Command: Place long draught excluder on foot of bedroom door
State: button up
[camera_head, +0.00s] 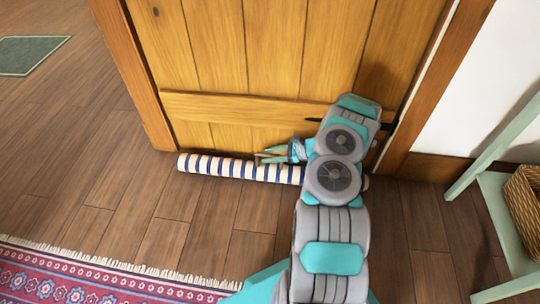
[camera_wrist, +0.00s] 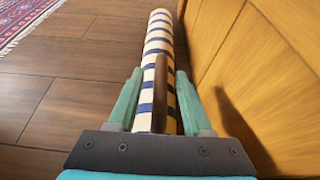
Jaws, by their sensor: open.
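The long draught excluder (camera_head: 230,167), white with dark blue stripes, lies on the floor along the foot of the wooden bedroom door (camera_head: 245,60). My arm hides part of its right side in the head view. In the wrist view the excluder (camera_wrist: 160,48) runs away from me, close beside the door (camera_wrist: 265,70); whether it touches the door is unclear. My gripper (camera_head: 262,157) is at the excluder, by the door. In the wrist view my gripper (camera_wrist: 157,85) is open, with one finger on each side of the excluder. A brown strip shows between the fingers.
A patterned red rug (camera_head: 90,278) lies at the lower left, and a green mat (camera_head: 30,55) at the upper left. A pale green shelf (camera_head: 505,215) with a wicker basket (camera_head: 525,200) stands at the right. Wooden floor between rug and door is clear.

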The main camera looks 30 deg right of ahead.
jog(key=shift+d, duration=0.1)
jog(key=v, duration=1.1)
jog(key=w+a+r+n+g+y, duration=0.1)
jog(key=a+r+n+g, duration=0.4)
jog(key=a+r, duration=0.9)
jog(key=s+a+r+n+g+h, duration=0.1)
jog(key=s+a+r+n+g, duration=0.1)
jog(key=s+a+r+n, duration=0.3)
jog(key=s+a+r+n+g+h, duration=0.1)
jog(key=s+a+r+n+g, duration=0.2)
jog(key=a+r, duration=0.45)
jog(key=s+a+r+n+h, duration=0.2)
jog(key=s+r+n, duration=0.1)
jog(key=s, duration=0.4)
jog(key=s+a+r+n+h, duration=0.3)
jog(key=s+n, duration=0.1)
jog(key=s, duration=0.3)
jog(key=s+d+r+n+h, duration=0.1)
jog(key=s+d+n+h, duration=0.1)
jog(key=s, duration=0.5)
jog(key=s+d+r+n+h, duration=0.1)
jog(key=s+d+n+h, duration=0.1)
jog(key=s, duration=0.5)
jog(key=shift+s+d+n+t+h, duration=0.3)
jog(key=shift+d+t+h, duration=0.1)
jog(key=shift+d+h, duration=0.25)
